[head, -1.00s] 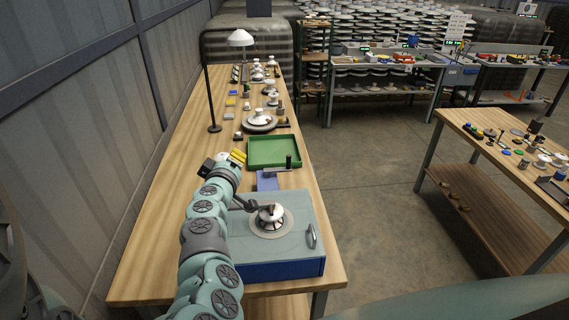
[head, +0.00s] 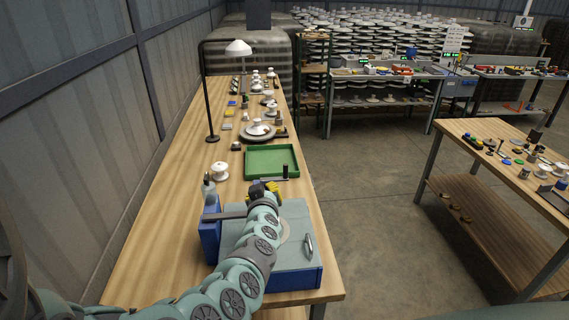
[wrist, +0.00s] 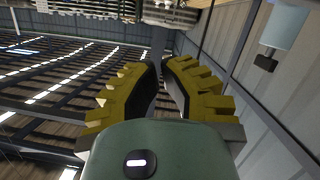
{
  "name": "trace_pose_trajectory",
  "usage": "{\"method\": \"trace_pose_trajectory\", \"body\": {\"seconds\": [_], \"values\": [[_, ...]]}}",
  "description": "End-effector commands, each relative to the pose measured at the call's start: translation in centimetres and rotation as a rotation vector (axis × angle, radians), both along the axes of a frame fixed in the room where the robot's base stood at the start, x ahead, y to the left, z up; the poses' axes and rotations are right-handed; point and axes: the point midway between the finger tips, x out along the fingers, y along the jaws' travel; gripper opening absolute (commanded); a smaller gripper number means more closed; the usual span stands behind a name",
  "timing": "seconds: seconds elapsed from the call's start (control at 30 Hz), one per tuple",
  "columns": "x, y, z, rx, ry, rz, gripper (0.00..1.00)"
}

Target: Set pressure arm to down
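The pressure arm looks like a dark grey bar (head: 226,215) running level from a blue column (head: 210,240) at the left of a test box with a grey lid (head: 290,255). Its right end is hidden behind my arm. Only an edge of the round seat on the lid shows. My gripper (head: 265,188), with yellow fingers, is above the far edge of the box, just beyond the bar. In the wrist view my gripper (wrist: 162,62) has its fingertips close together, with a narrow dark gap and nothing clearly held. Contact with the bar cannot be seen.
A white insulator (head: 220,170) stands on the wooden bench left of the green tray (head: 250,162). A dark upright post (head: 285,171) stands by the tray's near edge. The bench's left side is mostly clear.

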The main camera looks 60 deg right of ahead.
Motion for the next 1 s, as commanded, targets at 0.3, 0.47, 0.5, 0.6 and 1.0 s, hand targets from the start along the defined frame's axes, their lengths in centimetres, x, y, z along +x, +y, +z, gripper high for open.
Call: {"method": "trace_pose_trajectory", "body": {"seconds": [0.3,0.47,0.5,0.6,1.0], "values": [[-0.5,-0.5,-2.8,0.087,-0.101,-0.005,0.0],[-0.7,-0.5,-3.9,0.091,-0.104,-0.002,0.0],[-0.6,-0.6,-4.1,0.09,-0.104,-0.002,0.0],[-0.7,-0.6,-4.5,0.091,-0.103,-0.004,0.0],[-0.8,-0.6,-5.1,0.087,-0.101,-0.001,0.0]]}}
